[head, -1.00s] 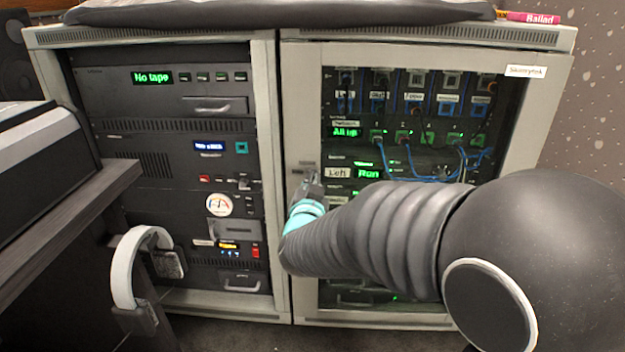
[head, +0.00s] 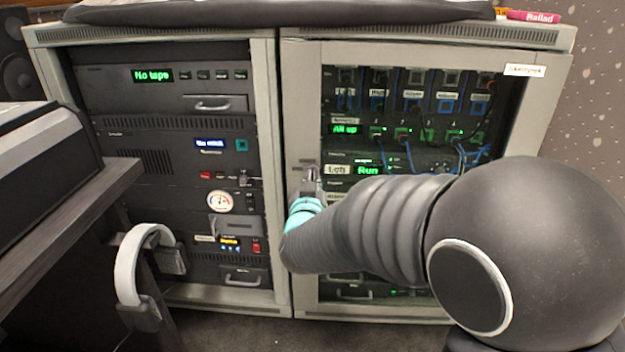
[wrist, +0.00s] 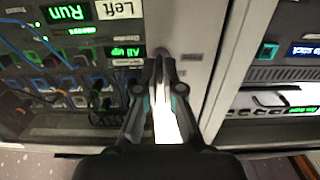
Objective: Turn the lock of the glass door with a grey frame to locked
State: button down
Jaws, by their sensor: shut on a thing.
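The glass door with a grey frame (head: 301,256) closes the right-hand cabinet, and its panels and blue cables show through the glass. My gripper (head: 311,172) is at the left stile of that frame, where the lock is. In the wrist view my gripper (wrist: 165,62) has its fingers closed together at the grey frame (wrist: 190,20). It is shut on the lock's small key or knob, which the fingers mostly hide. I cannot tell the lock's angle. The door looks shut.
An open-fronted rack (head: 160,110) stands left of the door. Headphones (head: 135,265) hang from the dark desk (head: 60,220) at the left front. A dark cover (head: 280,12) and a pink box (head: 533,16) lie on top.

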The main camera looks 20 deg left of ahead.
jog(key=c, duration=1.3)
grip_release()
jog(key=shift+s, duration=0.1)
jog(key=v, duration=1.1)
jog(key=shift+s+f, duration=0.1)
jog(key=shift+s, duration=0.3)
